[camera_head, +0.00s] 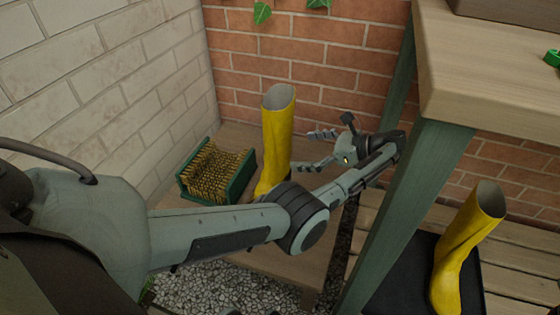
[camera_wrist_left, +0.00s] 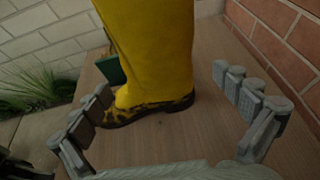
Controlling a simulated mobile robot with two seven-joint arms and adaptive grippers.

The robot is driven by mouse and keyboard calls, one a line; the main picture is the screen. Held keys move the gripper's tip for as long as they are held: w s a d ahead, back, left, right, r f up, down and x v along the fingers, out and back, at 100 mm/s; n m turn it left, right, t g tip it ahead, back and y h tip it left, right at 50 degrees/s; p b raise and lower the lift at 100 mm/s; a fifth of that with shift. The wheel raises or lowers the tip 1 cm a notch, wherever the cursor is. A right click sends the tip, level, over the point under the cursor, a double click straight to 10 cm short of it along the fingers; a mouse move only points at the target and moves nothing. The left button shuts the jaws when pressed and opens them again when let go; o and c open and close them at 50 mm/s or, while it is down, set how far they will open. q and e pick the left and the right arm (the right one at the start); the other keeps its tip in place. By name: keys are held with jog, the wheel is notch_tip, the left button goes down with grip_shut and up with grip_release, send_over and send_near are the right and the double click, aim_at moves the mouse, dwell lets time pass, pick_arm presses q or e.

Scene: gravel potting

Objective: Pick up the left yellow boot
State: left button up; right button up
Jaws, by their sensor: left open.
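The left yellow boot (camera_head: 277,139) stands upright on a low wooden bench, partly hidden by my left arm in the head view. In the left wrist view the boot (camera_wrist_left: 152,50) shows close up, with a dark-patterned sole edge, between and beyond the fingertips. My left gripper (camera_head: 318,150) is just right of the boot, with its fingers pointing left toward it. In the left wrist view my left gripper (camera_wrist_left: 168,100) is open and empty. A second yellow boot (camera_head: 463,250) stands at the lower right on a dark tray (camera_head: 399,270). My right gripper is not in view.
A green-framed boot brush (camera_head: 216,172) sits left of the boot on the wooden bench (camera_head: 299,272). A brick wall (camera_head: 300,45) is close behind. A table with a green leg (camera_head: 395,200) stands to the right, near my left forearm. Gravel (camera_head: 225,288) lies below.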

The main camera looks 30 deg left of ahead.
aim_at(268, 161)
pick_arm(q)
jog(key=b+x, duration=0.1)
jog(key=x, duration=0.6)
jog(key=shift+s+a+r, duration=0.25)
jog(key=shift+a, duration=0.15)
jog(key=c, duration=1.4)
jog(key=shift+r, duration=0.15)
jog(key=shift+c, duration=0.7)
